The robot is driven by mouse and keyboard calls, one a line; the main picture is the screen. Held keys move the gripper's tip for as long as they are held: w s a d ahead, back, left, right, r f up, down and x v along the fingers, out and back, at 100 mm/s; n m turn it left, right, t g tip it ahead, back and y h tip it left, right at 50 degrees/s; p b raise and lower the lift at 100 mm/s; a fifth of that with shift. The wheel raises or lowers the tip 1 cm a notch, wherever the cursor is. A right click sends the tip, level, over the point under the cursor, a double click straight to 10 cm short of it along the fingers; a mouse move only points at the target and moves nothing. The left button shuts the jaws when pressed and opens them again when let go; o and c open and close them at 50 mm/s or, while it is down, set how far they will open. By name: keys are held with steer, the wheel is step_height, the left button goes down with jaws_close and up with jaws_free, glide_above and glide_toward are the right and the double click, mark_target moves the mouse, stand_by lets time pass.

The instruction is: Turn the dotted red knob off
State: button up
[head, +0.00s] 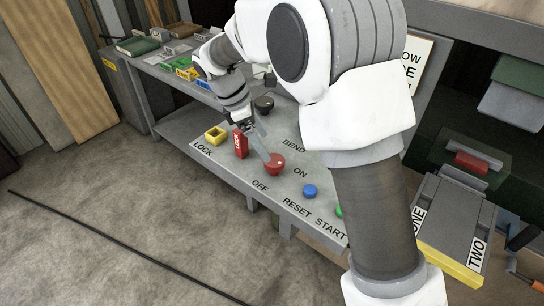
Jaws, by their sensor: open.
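The red knob (275,167) sits on the grey slanted panel (225,173), between the words ON and OFF. Its dots are too small to make out. My white and grey arm covers the right part of the panel.
A red lock piece (241,145) and a yellow square holder (215,135) stand left of the knob. A black knob (264,104) is behind. A blue button (310,191) and a partly hidden green button (338,211) are to the right. Floor in front is mostly clear.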

mark_target(274, 160)
steer(key=x, duration=0.6)
steer(key=shift+d+f, duration=0.15)
steer(key=shift+f, duration=0.1)
steer(key=c, duration=1.4)
